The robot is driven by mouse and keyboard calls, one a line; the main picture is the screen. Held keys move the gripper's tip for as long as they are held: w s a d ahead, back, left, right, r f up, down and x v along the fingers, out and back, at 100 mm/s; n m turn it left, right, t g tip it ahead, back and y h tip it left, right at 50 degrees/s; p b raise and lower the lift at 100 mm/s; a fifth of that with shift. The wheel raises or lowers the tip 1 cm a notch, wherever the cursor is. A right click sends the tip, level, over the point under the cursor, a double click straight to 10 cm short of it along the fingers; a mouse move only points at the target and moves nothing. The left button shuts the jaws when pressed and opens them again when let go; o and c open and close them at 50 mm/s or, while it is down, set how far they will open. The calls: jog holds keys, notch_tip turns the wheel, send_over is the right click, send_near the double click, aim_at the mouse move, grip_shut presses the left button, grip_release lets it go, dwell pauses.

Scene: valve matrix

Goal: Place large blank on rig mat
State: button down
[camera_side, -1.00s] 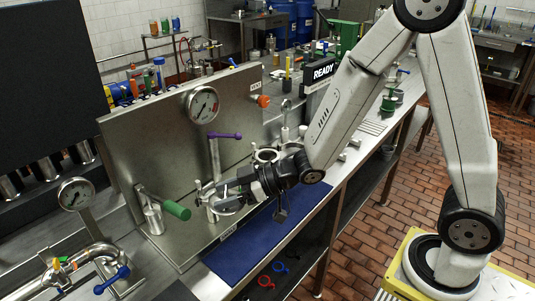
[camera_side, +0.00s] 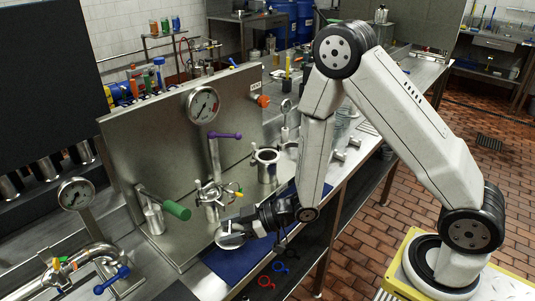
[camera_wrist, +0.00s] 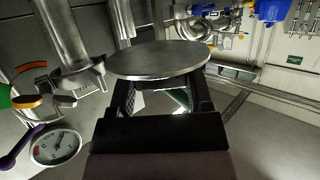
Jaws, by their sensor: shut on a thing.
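The large blank is a round grey metal disc (camera_side: 230,239), and my gripper (camera_side: 245,229) is shut on its edge. In the wrist view the blank (camera_wrist: 158,59) lies across the tips of my gripper fingers (camera_wrist: 160,85), roughly flat. The rig mat is a dark blue sheet (camera_side: 226,264) along the front of the bench. In the side view the blank shows at the mat's back left part; I cannot tell how high it is above the mat. My gripper and wrist hide part of the mat.
A pipe fitting with a clamp and coloured handles (camera_side: 213,195) stands just behind the blank. An open-topped flanged pipe (camera_side: 266,164) is to its right. A steel panel with a gauge (camera_side: 202,104) and a green-handled lever (camera_side: 176,209) stand behind. Red and blue rings (camera_side: 266,281) are below the bench edge.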

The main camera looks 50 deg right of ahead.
jog(key=shift+f, duration=0.15)
send_over(234, 257)
jog(key=shift+f, duration=2.05)
jog(key=shift+f, duration=0.1)
jog(key=shift+f, duration=1.65)
jog(key=shift+f, duration=0.1)
grip_release()
jog(key=shift+v, duration=6)
